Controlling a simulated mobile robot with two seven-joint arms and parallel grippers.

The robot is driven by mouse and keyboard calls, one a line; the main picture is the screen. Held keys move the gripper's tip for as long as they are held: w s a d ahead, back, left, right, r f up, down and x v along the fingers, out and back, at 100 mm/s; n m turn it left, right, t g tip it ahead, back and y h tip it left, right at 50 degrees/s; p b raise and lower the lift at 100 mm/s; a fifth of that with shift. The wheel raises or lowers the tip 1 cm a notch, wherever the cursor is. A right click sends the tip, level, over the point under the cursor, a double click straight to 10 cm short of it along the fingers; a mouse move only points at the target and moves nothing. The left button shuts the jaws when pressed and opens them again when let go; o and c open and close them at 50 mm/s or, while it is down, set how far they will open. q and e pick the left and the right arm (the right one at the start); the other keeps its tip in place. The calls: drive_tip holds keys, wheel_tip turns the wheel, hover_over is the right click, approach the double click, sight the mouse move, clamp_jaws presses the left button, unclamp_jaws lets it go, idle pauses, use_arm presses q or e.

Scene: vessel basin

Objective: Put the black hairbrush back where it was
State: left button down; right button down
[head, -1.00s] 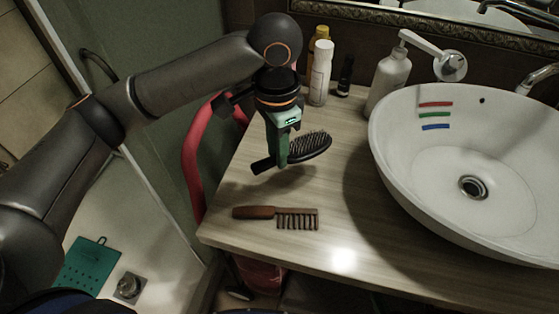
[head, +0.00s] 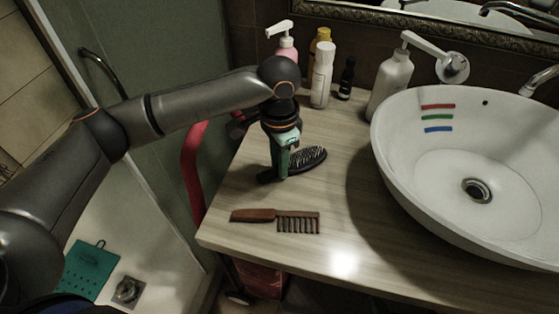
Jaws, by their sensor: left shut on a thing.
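The black hairbrush (head: 309,158) is at the left part of the wooden counter (head: 240,192), bristles up. My left gripper (head: 283,174) points down and is shut on the brush near its handle. The brush is at or very close to the counter top; I cannot tell if it touches. The handle end shows to the left of the fingers. My right gripper is not in view.
A brown comb (head: 276,217) lies in front of the brush. A white basin (head: 400,190) fills the right side. Several bottles, including a white one (head: 321,76) and a pump bottle (head: 390,82), stand at the back. Counter between brush and basin is clear.

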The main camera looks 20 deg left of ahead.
use_arm(q)
drive_tip(key=c, duration=0.7)
unclamp_jaws()
drive_tip(key=shift+f, duration=0.15)
wheel_tip(320, 180, up, 12)
drive_tip(key=p, duration=0.1)
drive_tip(key=shift+r, duration=0.2)
